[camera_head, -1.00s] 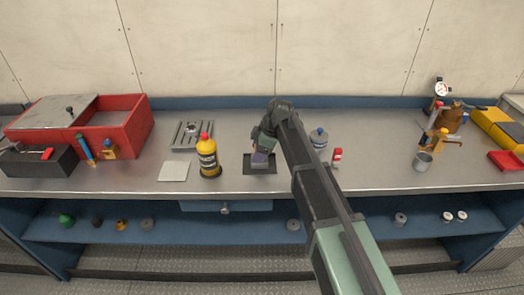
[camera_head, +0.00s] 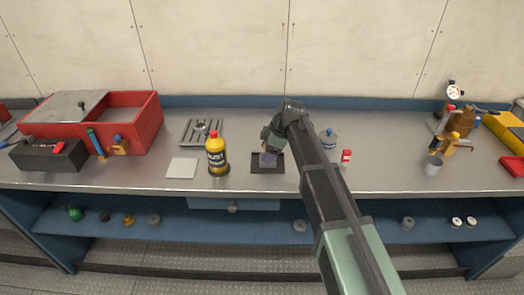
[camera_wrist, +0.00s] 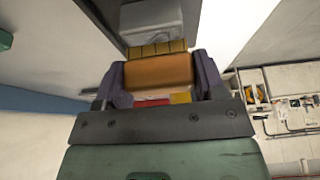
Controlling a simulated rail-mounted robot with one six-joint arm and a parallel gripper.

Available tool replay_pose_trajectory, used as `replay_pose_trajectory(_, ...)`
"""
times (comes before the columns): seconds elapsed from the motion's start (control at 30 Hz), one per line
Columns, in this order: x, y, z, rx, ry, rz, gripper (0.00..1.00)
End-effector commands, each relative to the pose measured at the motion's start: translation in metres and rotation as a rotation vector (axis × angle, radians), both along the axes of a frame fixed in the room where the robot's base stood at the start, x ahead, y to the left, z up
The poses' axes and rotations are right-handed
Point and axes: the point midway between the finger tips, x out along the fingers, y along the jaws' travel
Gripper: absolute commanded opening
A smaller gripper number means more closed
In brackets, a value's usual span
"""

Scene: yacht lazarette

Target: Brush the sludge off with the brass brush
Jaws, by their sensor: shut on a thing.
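The brass brush shows in the wrist view as an orange-brown block (camera_wrist: 158,72) with a row of yellow brass bristles (camera_wrist: 157,48) along its far edge. My gripper (camera_wrist: 160,80) has its two purple fingers shut on the block's sides. The bristles are right at a grey part (camera_wrist: 150,18) beyond them; I cannot tell whether they touch. In the head view my gripper (camera_head: 268,158) points down low over a dark mat (camera_head: 258,169) on the bench, and my arm hides most of what is there. I cannot make out the sludge.
Left of the mat stand a yellow bottle (camera_head: 217,157), a pale pad (camera_head: 182,168), a grey grated tray (camera_head: 187,135) and a red box (camera_head: 148,125). Right of my arm are a blue-capped jar (camera_head: 329,141), a small red-and-white item (camera_head: 346,157) and a grey cup (camera_head: 431,167).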

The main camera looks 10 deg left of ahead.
Motion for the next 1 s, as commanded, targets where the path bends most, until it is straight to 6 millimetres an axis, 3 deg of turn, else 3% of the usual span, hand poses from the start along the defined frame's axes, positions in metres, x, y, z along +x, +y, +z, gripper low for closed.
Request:
replay_pose_trajectory(0.5, 0.003, -0.033, 0.001, -0.003, -0.001, -0.001, 0.45)
replay_pose_trajectory(0.63, 0.001, -0.033, -0.003, -0.003, -0.001, -0.001, 0.45)
replay_pose_trajectory(0.7, 0.001, -0.033, -0.002, -0.003, -0.001, -0.001, 0.38)
replay_pose_trajectory(0.77, 0.001, -0.032, -0.002, -0.003, 0.000, 0.000, 0.38)
replay_pose_trajectory(1.0, -0.001, -0.011, 0.000, -0.002, 0.000, 0.001, 0.38)
